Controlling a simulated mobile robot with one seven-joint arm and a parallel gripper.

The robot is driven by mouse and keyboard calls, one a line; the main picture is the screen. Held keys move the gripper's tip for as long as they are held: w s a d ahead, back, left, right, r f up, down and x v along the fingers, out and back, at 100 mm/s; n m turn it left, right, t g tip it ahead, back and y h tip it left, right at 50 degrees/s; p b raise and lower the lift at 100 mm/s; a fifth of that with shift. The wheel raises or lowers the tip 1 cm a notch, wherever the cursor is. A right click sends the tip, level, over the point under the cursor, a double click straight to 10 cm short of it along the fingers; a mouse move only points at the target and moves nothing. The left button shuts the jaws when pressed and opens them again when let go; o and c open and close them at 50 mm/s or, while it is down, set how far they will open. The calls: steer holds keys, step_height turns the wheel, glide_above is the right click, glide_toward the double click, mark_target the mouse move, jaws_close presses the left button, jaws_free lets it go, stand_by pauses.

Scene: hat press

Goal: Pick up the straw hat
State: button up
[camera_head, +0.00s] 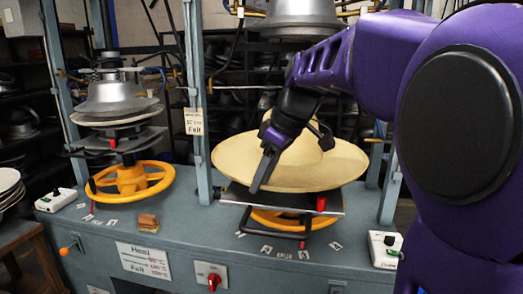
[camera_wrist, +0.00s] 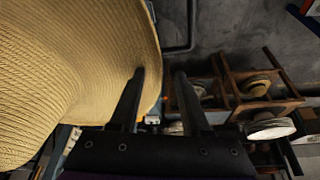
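The straw hat (camera_head: 225,160) is tan, with a wide brim and a raised crown. It rests brim-down on the lower plate of the right-hand press in the head view. It also fills the left of the wrist view (camera_wrist: 60,80). My gripper (camera_head: 260,178) hangs over the near part of the brim, pointing down. In the wrist view, my gripper (camera_wrist: 160,74) has two dark fingers parted by a gap. The left finger overlaps the brim and the right one lies past its edge. I cannot tell whether the fingers touch the hat.
A metal press head (camera_head: 300,22) is above the hat, between blue-grey posts (camera_head: 197,100). A second press with a yellow wheel (camera_head: 130,180) stands left. The bench (camera_head: 190,235) carries a white control box (camera_head: 385,250). A wooden rack (camera_wrist: 245,95) stands on the floor.

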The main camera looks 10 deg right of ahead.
jaws_close()
stand_by(1.2)
